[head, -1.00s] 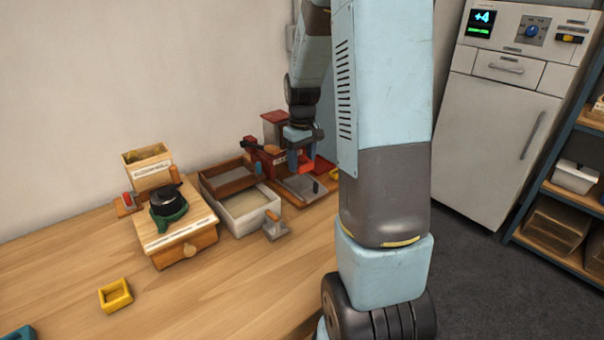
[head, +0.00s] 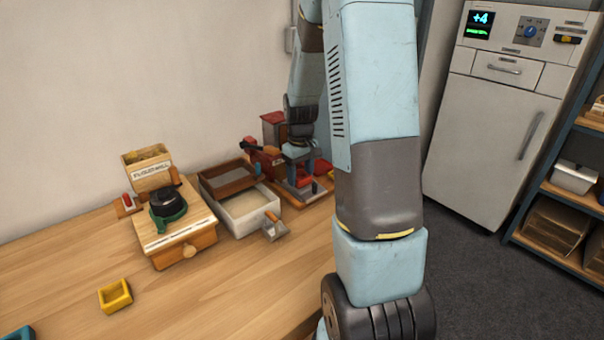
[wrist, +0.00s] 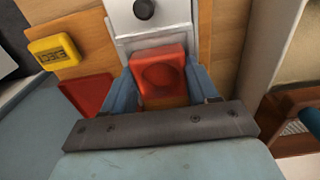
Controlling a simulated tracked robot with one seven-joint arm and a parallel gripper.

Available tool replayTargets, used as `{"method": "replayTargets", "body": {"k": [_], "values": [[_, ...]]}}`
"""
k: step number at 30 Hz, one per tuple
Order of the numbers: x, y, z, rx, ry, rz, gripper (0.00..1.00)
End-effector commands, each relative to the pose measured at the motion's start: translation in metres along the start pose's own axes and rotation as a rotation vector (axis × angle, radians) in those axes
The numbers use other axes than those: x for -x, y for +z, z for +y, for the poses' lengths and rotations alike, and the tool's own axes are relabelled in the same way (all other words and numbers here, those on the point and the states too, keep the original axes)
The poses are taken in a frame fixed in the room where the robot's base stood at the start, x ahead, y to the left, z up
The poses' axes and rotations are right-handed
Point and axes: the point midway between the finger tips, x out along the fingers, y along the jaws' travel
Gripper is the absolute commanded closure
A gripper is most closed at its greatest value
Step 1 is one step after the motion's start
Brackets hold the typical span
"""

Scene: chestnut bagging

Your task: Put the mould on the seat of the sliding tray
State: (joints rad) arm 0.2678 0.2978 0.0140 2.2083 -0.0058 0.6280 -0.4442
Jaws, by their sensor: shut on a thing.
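The red mould (wrist: 160,72), with a round hollow in its face, is held between the two blue fingers of my gripper (wrist: 165,88) in the wrist view. In the head view my gripper (head: 300,173) is low at the red press (head: 266,158), and the mould is mostly hidden there. The sliding tray (wrist: 150,28) is a pale metal plate with a black knob, just beyond the mould in the wrist view. The mould overlaps its near end. I cannot tell whether the mould touches the tray, and its seat is hidden.
A yellow timer (wrist: 54,52) lies left of the tray. A white bin (head: 250,208) and a scoop (head: 274,230) stand left of the press. A wooden box with a green-and-black device (head: 168,205) is further left. A yellow frame (head: 115,296) lies in front, with bare table around it.

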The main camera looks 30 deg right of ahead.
Motion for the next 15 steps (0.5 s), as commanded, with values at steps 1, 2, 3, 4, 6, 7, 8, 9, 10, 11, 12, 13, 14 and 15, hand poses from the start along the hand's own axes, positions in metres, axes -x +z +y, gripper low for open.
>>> {"method": "replayTargets", "body": {"k": [1, 2, 3, 4, 6, 7, 8, 9, 10, 11, 12, 13, 14, 15], "values": [[-0.005, 0.003, -0.001, 0.000, -0.003, -0.008, 0.78], [-0.006, 0.003, -0.001, 0.000, -0.003, -0.009, 0.78], [-0.008, 0.003, -0.001, 0.000, -0.004, -0.010, 0.78], [-0.008, 0.004, -0.001, 0.000, -0.004, -0.010, 0.38], [-0.009, 0.004, -0.001, 0.000, -0.005, -0.013, 0.32], [-0.009, 0.004, -0.001, 0.000, -0.005, -0.014, 0.29], [-0.009, 0.005, -0.001, -0.001, -0.006, -0.014, 0.26], [-0.009, 0.005, -0.001, -0.001, -0.006, -0.015, 0.22], [-0.009, 0.005, -0.001, -0.001, -0.006, -0.015, 0.19], [-0.008, 0.005, -0.001, -0.001, -0.006, -0.015, 0.16], [-0.005, 0.005, -0.001, -0.001, -0.006, -0.015, 0.16], [-0.003, 0.005, -0.001, -0.001, -0.006, -0.015, 0.16], [0.000, 0.005, -0.001, -0.001, -0.006, -0.015, 0.16], [0.005, 0.005, -0.001, -0.001, -0.005, -0.014, 0.16]]}}
